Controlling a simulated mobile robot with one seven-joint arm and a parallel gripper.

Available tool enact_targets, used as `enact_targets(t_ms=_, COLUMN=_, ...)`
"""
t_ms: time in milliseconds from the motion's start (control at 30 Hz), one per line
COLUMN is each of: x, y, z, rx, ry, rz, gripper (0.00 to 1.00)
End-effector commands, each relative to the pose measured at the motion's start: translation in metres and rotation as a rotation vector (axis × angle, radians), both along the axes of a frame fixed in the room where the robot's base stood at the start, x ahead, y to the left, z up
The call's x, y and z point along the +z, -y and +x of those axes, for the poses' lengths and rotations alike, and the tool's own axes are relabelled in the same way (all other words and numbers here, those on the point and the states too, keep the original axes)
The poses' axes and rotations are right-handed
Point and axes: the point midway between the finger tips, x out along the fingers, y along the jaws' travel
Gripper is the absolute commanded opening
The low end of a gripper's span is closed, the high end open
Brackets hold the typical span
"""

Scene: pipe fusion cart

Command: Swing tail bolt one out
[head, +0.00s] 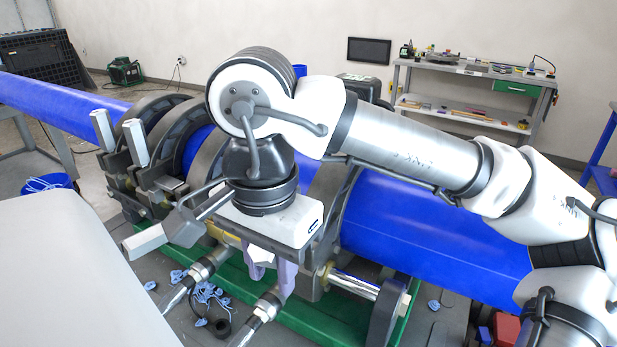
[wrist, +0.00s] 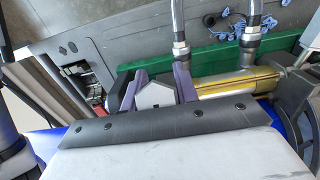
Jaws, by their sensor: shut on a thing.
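My gripper (head: 272,268) points down at the front of the clamp frame, with its two purple-grey fingers either side of a pale block. In the wrist view my gripper (wrist: 155,90) is shut on this pale, angular tail bolt handle (wrist: 155,97). The handle's lower part is hidden by the gripper body. In the head view, other tail bolts with pale block handles stand upright at the left clamps (head: 135,142), and one handle (head: 147,240) lies tilted outward left of my gripper. The frames do not show which is numbered one.
A blue pipe (head: 430,235) runs through the dark clamp rings (head: 345,200). Hydraulic hoses with metal fittings (head: 268,305) rise close below my gripper. A green cart base (head: 330,318) lies beneath. A grey panel (head: 80,270) fills the lower left. A workbench (head: 470,80) stands far back.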

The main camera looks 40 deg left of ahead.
Motion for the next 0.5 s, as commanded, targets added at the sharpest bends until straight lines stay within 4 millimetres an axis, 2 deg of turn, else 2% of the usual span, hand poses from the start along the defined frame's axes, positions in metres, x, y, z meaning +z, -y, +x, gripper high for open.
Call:
enact_targets(t_ms=100, x=-0.0094, y=0.0014, z=-0.0043, rx=0.0, ry=0.001, rz=-0.004, gripper=0.22)
enact_targets(t_ms=500, x=-0.0122, y=0.0019, z=-0.0056, rx=-0.002, ry=0.002, rz=-0.004, gripper=0.22)
